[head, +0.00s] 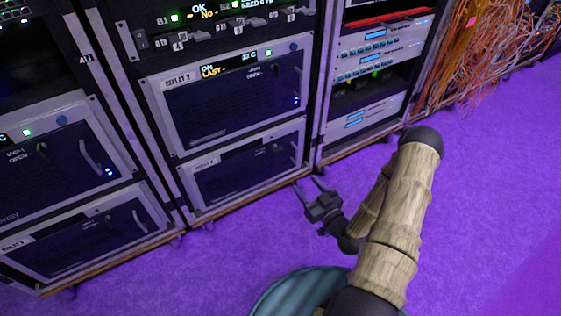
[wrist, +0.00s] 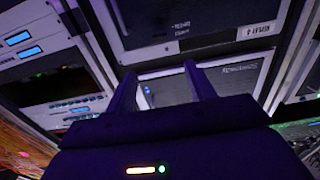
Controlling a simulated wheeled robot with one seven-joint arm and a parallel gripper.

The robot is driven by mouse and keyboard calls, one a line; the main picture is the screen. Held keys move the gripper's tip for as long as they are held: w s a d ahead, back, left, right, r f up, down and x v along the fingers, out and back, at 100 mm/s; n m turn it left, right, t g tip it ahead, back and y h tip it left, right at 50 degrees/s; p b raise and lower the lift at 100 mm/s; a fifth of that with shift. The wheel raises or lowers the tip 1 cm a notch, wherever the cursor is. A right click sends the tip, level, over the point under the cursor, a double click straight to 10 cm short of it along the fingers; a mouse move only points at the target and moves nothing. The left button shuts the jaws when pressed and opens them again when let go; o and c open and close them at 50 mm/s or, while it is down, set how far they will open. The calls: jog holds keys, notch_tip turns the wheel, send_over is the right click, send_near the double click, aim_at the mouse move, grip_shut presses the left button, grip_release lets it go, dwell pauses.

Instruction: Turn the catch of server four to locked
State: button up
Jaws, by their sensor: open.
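Replay server units with dark fronts and grey frames stand in the racks. One upper unit (head: 235,100) has a label that seems to read "REPLAY 3", and a small round knob (head: 294,46) at its top right. My gripper (head: 307,184) is open and empty, low before that lower unit's right side.
Another rack with similar units (head: 70,160) stands at the left. A rack with blue displays (head: 375,75) is at the right, beside hanging orange cables (head: 480,50). The purple floor (head: 490,200) is clear on the right. Handles (head: 298,82) stick out from the unit fronts.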

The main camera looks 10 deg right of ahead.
aim_at(280, 151)
dwell(0.3)
jog(key=b+x, duration=0.6)
jog(key=x, duration=1.1)
jog(key=shift+w+b, duration=0.15)
jog(key=shift+b, duration=0.2)
jog(key=c, duration=1)
